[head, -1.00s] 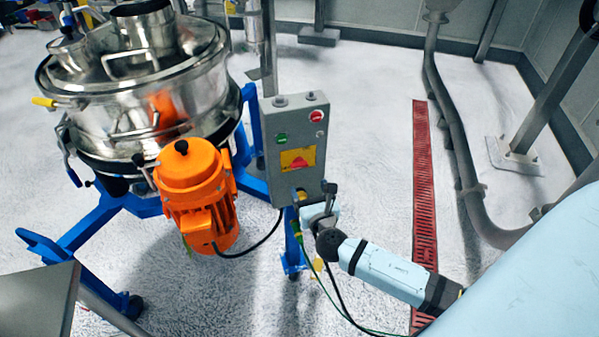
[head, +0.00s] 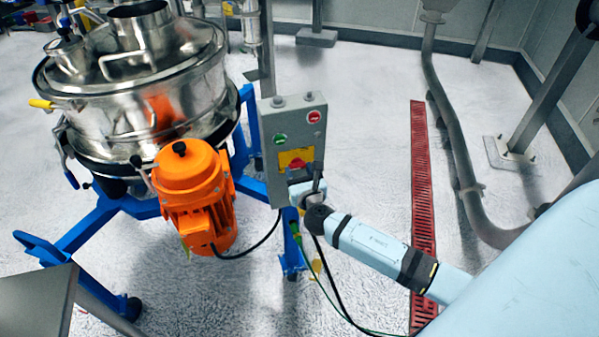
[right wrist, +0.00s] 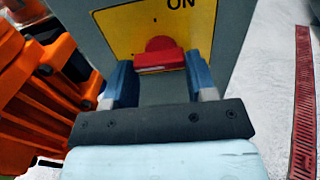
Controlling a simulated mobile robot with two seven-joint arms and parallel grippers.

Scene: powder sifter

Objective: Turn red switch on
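The red switch (right wrist: 158,54) is on a yellow plate (right wrist: 130,32) on the front of the grey control box (head: 280,184). "ON" is printed above it in the right wrist view. In the head view the red switch (head: 297,163) shows just above my right gripper (head: 311,181). My right gripper is open, with its two blue fingers apart, one to the left and one to the right of the switch. The switch appears roughly horizontal. Whether the fingers touch it, I cannot tell. My left gripper is not in view.
A green button (head: 280,139) and a red button (head: 314,117) are higher on the box. An orange motor (head: 195,195) and steel sifter (head: 150,95) stand left on a blue frame (head: 80,233). Cables hang below the box. Floor with a red grate (head: 424,190) lies right.

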